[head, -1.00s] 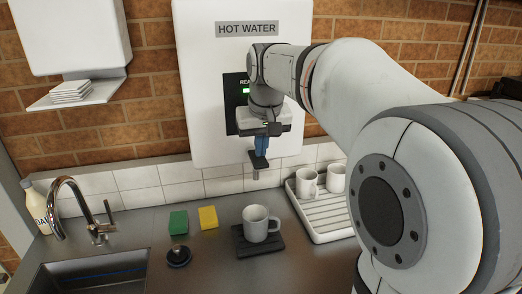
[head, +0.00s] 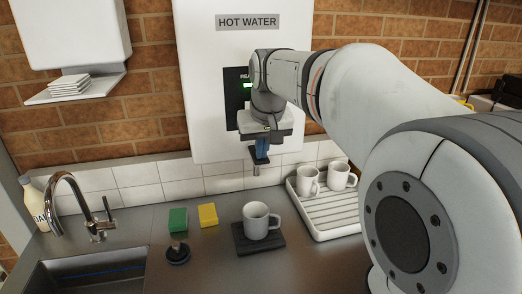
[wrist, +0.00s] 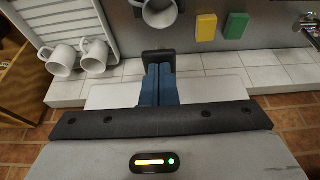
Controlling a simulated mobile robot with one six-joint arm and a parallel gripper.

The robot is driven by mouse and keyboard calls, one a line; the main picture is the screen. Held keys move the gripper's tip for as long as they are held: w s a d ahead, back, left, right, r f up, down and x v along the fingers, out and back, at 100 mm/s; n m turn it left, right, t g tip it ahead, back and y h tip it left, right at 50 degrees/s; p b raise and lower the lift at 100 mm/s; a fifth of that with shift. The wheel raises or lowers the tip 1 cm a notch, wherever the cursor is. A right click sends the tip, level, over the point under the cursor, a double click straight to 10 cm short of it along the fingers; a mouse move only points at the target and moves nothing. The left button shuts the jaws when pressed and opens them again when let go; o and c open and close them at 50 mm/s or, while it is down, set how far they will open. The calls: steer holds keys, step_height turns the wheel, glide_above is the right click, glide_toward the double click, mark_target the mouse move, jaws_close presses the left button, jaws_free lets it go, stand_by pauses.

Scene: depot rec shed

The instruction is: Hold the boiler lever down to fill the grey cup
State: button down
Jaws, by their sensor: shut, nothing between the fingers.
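The white boiler (head: 205,85) hangs on the wall under a HOT WATER sign, with a green light on its black panel (head: 232,115). Its black lever paddle (head: 261,160) sticks out low at the front, above the spout (head: 256,171). My gripper (head: 262,154) is shut and empty, its blue fingers pointing down at the paddle. In the wrist view the fingertips (wrist: 158,68) meet or overlap the paddle (wrist: 158,55); I cannot tell how hard they press. The grey cup (head: 256,222) stands upright on a black mat (head: 240,240) below the spout. I see no water stream.
A white drying rack (head: 318,232) with two white mugs (head: 308,180) stands right of the cup. A green sponge (head: 178,219), a yellow sponge (head: 208,215) and a black plug (head: 178,254) lie to the left. The sink tap (head: 85,200) is farther left.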

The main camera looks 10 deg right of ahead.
mark_target(263, 161)
steer(key=shift+f, duration=0.2)
steer(key=b, duration=0.2)
steer(key=f+t+b, duration=0.1)
steer(key=b, duration=0.2)
steer(key=shift+s+f+t, duration=0.25)
steer(key=shift+s+t, duration=0.05)
steer(key=t+b, duration=0.1)
steer(key=b, duration=0.1)
steer(key=f+t+b, duration=0.1)
steer(key=b, duration=0.2)
steer(key=shift+s, duration=0.2)
steer(key=shift+r, duration=0.2)
steer(key=shift+p, duration=0.3)
stand_by(4.0)
steer(key=shift+r+p, duration=0.55)
steer(key=shift+r, duration=0.35)
